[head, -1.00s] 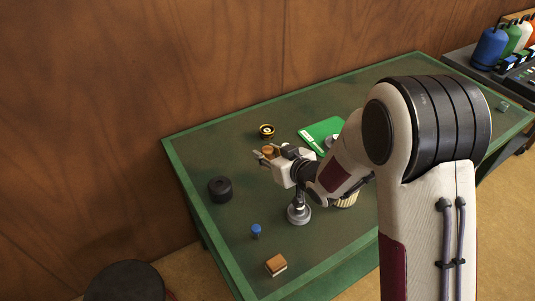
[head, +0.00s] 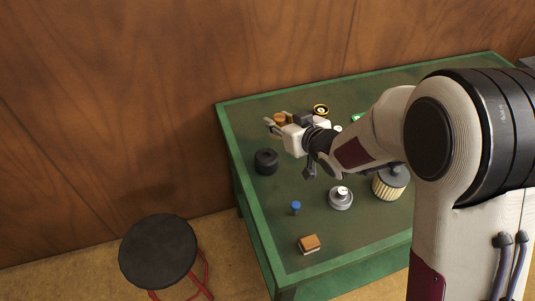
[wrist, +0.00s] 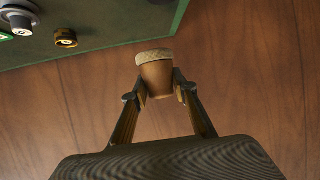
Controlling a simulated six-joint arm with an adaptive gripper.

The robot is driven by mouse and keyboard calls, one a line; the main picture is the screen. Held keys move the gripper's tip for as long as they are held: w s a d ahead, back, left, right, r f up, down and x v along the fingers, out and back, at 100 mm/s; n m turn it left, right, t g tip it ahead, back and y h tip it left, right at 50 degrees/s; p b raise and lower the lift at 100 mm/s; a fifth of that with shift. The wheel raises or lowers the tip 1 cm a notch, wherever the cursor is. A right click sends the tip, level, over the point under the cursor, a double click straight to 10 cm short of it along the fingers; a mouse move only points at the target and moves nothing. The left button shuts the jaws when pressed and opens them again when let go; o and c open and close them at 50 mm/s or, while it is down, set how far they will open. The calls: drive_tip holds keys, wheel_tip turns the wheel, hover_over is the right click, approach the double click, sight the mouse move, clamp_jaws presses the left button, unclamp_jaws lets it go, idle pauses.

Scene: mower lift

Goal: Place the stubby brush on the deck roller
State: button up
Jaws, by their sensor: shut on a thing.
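My gripper (head: 276,124) is shut on a brown, tapered thing with a pale tan end, which looks like the stubby brush (head: 281,119). In the wrist view the brush (wrist: 156,75) sits between both fingertips, its pale end away from the palm. The gripper appears held above the back left part of the green table. A black, round, drum-like piece, likely the deck roller (head: 266,162), stands on the table just below the gripper in the head view. The roller does not show in the wrist view.
On the table (head: 255,222) are a black-and-gold ring (head: 321,110), a small blue-topped piece (head: 295,208), a grey round-based piece (head: 341,199), a ribbed filter (head: 388,186) and a brown-and-white block (head: 309,244). A black stool (head: 158,250) stands left of the table.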

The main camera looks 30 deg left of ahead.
drive_tip(key=shift+s+a+r, duration=0.4)
drive_tip(key=shift+s+a, duration=0.1)
drive_tip(key=shift+a, duration=0.25)
drive_tip(key=shift+s+a+r, duration=0.4)
drive_tip(key=shift+s+a, duration=0.05)
drive_tip(key=shift+a, duration=0.25)
drive_tip(key=shift+f, duration=0.1)
hover_over(267, 155)
drive_tip(key=shift+s+f, duration=0.1)
drive_tip(key=shift+f, duration=2.95)
drive_tip(key=shift+f, duration=0.1)
drive_tip(key=shift+f, duration=1.8)
drive_tip(key=shift+f, duration=0.1)
drive_tip(key=o, duration=1.1)
